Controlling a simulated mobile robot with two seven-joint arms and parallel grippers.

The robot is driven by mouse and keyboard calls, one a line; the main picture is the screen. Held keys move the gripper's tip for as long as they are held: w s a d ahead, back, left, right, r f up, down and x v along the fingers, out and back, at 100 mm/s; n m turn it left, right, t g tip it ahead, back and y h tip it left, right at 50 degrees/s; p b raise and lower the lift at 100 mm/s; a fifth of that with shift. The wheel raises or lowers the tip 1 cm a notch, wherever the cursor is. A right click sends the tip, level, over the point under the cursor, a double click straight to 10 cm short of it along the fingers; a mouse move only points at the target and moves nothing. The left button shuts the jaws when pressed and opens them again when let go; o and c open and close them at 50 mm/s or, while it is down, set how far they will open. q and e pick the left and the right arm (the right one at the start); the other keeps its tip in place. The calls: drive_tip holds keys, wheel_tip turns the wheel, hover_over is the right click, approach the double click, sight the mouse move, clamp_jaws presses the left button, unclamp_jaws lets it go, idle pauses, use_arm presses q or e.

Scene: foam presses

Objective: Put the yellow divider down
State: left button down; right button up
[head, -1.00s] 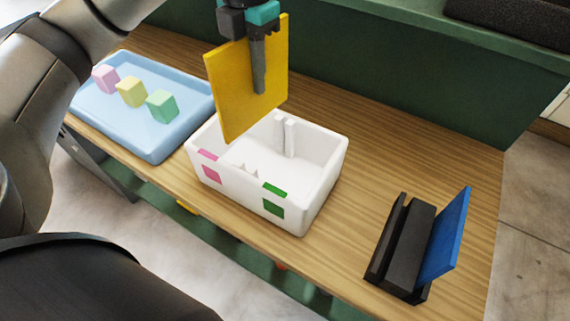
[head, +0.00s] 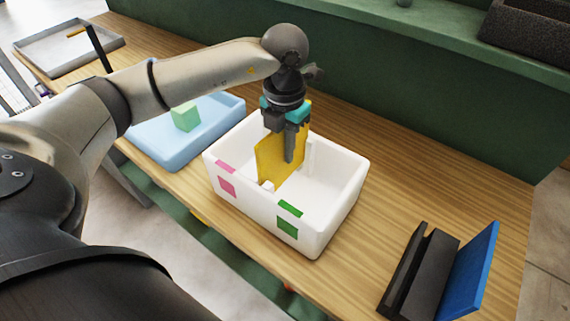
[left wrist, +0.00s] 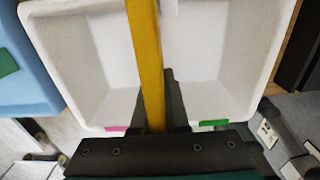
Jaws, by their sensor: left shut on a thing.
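My left gripper (head: 289,150) is shut on the yellow divider (head: 270,158), a thin upright plate. My right gripper is not in view.
A light blue tray (head: 160,153) with a green cube (head: 186,116) stands left of the box, partly behind my arm. A black stand (head: 420,275) with a blue panel (head: 470,270) is at right. A grey tray (head: 60,50) lies at the far left.

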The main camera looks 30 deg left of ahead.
sight(285, 179)
use_arm(q)
drive_tip(key=shift+f, duration=2.3)
drive_tip(key=shift+f+b, duration=0.2)
drive_tip(key=shift+b, duration=0.15)
drive_tip(key=c, duration=0.9)
unclamp_jaws()
drive_tip(key=shift+r, duration=0.25)
wheel_tip(285, 179, up, 12)
drive_tip(key=shift+f+p, duration=0.1)
drive_tip(key=shift+p, duration=0.5)
